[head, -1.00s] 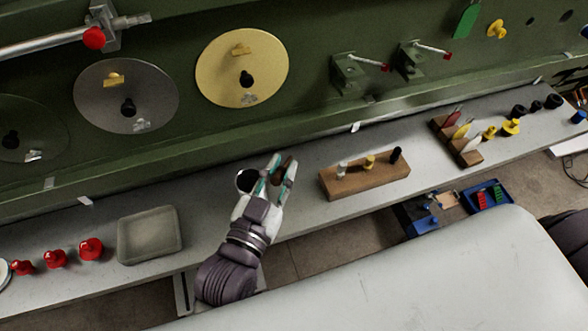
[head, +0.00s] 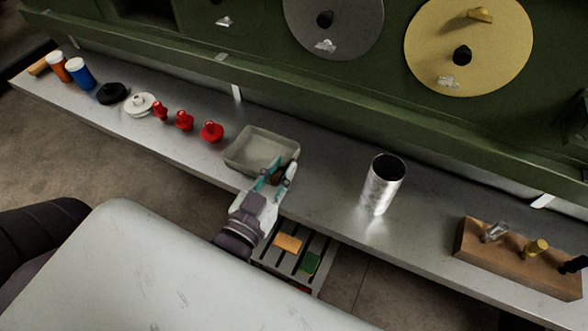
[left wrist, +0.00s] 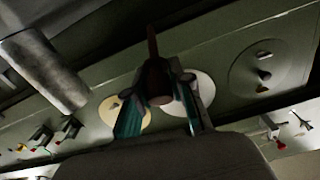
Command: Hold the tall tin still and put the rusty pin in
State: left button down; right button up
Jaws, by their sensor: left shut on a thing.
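The tall tin (head: 382,187) is a shiny open metal cylinder. It stands upright on the bench between a grey tray and a wooden block, and nothing holds it. My left gripper (head: 275,177) is at the right front edge of the tray, left of the tin and apart from it. It is shut on the rusty pin, a dark brown tapered piece that shows clearly in the left wrist view (left wrist: 156,78), its thin end pointing up in that picture. In the head view the fingers mostly hide the pin. My right gripper is not in view.
The grey tray (head: 250,157) looks empty where visible. Red knobs (head: 184,121) lie to its left. The wooden block (head: 515,258) with several pegs stands right of the tin. The green panel (head: 330,100) rises behind the bench. A slotted rack (head: 315,245) sits below the front edge.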

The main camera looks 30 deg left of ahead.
pick_arm(q)
jog(key=shift+a, duration=0.2)
jog(key=shift+a+f, duration=0.1)
jog(key=shift+a, duration=0.2)
jog(key=w+d+r+m+g+h, duration=0.4)
jog(key=w+d+r+h, duration=0.15)
jog(key=w+d, duration=0.6)
jog(key=s+d+r+m+g+h, duration=0.1)
jog(key=d+r+m+g, duration=0.25)
jog(key=d, duration=0.45)
jog(key=s+d+r+m+g+h, duration=0.1)
jog(key=d+r+m+g, duration=0.2)
jog(key=d+g, duration=0.35)
jog(key=s+a+r+g+y, duration=0.1)
jog(key=a+r+y, duration=0.2)
jog(key=a, duration=0.3)
jog(key=shift+r+n, duration=0.15)
jog(key=shift+n, duration=0.2)
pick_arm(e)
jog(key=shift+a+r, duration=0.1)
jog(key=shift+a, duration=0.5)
